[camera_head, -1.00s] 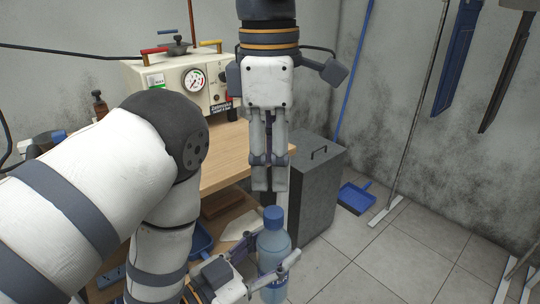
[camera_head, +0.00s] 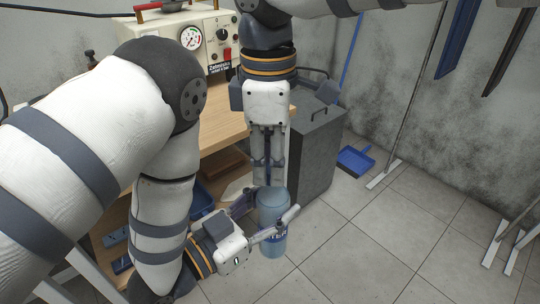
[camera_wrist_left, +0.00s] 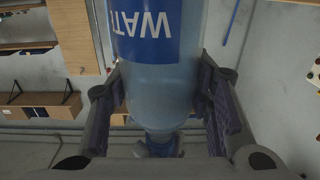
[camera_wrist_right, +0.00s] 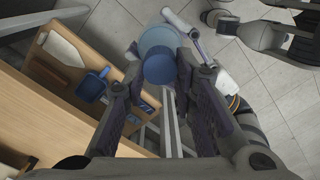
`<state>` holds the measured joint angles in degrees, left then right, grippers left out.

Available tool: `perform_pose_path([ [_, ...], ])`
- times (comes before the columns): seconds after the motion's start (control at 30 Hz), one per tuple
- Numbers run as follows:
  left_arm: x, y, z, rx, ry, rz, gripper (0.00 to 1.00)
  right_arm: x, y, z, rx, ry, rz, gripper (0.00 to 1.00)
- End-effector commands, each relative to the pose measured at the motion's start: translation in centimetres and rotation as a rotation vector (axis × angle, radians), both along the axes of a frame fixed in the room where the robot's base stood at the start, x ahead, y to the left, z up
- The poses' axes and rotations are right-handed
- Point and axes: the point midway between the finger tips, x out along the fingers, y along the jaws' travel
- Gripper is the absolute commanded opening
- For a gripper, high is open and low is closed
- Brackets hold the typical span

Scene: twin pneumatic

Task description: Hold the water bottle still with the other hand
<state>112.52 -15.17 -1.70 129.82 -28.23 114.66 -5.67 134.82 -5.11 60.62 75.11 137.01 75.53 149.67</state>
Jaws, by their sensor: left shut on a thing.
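The water bottle (camera_head: 274,211) is translucent blue with a blue label and stands upright off the floor. My left gripper (camera_head: 272,222) is shut on its body from the side. In the left wrist view the bottle (camera_wrist_left: 158,85) fills the space between the fingers, its label lettering upside down. My right gripper (camera_head: 268,183) points down directly over the bottle, and its fingers hide the bottle's top in the head view. In the right wrist view the darker blue cap (camera_wrist_right: 158,69) lies between the right fingertips, which are apart; contact cannot be told.
A wooden bench (camera_head: 222,135) with a gauge machine (camera_head: 198,42) stands behind at left. A dark grey cabinet (camera_head: 318,150) stands close behind the grippers. A blue dustpan (camera_head: 355,160) lies on the floor at right. The tiled floor in front and right is mostly clear.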

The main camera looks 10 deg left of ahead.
Motion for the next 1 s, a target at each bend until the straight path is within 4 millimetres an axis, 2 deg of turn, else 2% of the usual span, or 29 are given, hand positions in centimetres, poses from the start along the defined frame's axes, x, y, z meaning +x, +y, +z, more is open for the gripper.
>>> perform_pose_path([
  [0.17,-0.09,-0.09,0.11,-0.002,-0.002,-0.004,0.00,0.23,-0.06,0.10,0.002,-0.006,0.049,0.00],
  [0.27,-0.11,-0.12,0.11,-0.002,-0.002,-0.004,0.00,0.13,-0.03,0.10,0.007,-0.004,0.287,0.00],
  [0.8,-0.20,-0.26,0.09,-0.002,-0.002,-0.009,0.00,-0.21,-0.65,0.28,0.026,0.011,2.476,0.00],
  [0.97,-0.20,-0.27,0.09,-0.003,-0.002,-0.010,0.00,-0.02,-0.78,0.34,0.027,0.019,3.055,0.00],
  [1.0,-0.20,-0.27,0.09,-0.003,-0.002,-0.010,0.00,0.00,-0.79,0.37,-0.027,-0.021,-3.110,0.00],
])
